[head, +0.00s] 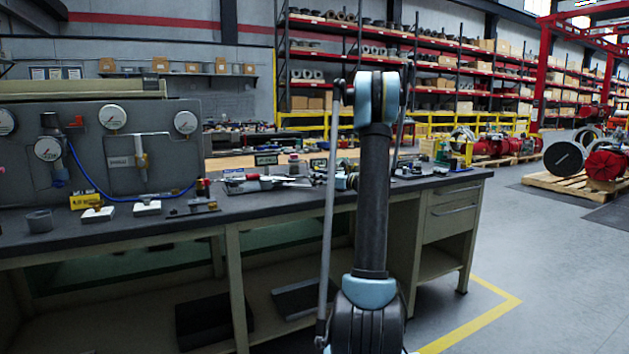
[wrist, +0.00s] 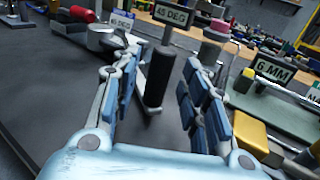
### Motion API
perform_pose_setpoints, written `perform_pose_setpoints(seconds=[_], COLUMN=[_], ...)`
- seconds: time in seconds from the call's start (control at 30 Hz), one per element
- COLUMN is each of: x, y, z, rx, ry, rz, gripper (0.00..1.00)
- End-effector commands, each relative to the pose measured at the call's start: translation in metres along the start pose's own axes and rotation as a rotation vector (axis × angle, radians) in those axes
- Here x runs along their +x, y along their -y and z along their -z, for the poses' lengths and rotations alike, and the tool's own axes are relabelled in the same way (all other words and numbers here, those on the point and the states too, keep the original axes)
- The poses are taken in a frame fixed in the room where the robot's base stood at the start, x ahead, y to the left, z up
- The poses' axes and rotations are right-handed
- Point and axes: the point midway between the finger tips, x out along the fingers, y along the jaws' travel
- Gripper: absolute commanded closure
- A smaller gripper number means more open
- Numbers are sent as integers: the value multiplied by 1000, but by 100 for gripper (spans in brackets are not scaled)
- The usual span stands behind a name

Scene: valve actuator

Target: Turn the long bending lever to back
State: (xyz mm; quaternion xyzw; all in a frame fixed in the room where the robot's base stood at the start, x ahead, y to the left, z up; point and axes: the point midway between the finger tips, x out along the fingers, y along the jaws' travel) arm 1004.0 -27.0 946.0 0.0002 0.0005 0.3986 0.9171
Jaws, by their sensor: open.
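In the wrist view a black cylindrical grip (wrist: 160,78), which looks like the handle of the long bending lever, stands nearly upright. My gripper (wrist: 159,64) is open, with one blue-padded finger on each side of the grip. Gaps show on both sides in the picture; I cannot tell how deep the grip sits between the fingers. A "45 DEG" sign (wrist: 175,14) appears just behind the grip. The rest of the lever is not clear. In the head view my arm hides my gripper and this part of the bench.
The dark workbench (head: 150,232) runs across the left and middle. A second angle sign (wrist: 122,22), a red-handled piece (wrist: 82,14), a "6 MM" sign (wrist: 272,71) and a yellow block (wrist: 240,135) are near my gripper. A gauge panel (head: 90,140) stands at left.

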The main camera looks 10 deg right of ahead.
Motion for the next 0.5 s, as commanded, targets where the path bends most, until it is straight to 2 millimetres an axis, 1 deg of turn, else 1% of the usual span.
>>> perform_pose_setpoints(seconds=[0.03,0.1,0.3,0.4,0.5], x=[-11,-25,-61,-75,-85], y=[1,1,2,2,2], z=[0,0,1,1,1], rx=[0,0,0,1,1], ry=[0,0,0,-1,-1], rz=[3,4,3,2,2], gripper=[59,59,59,59,59])
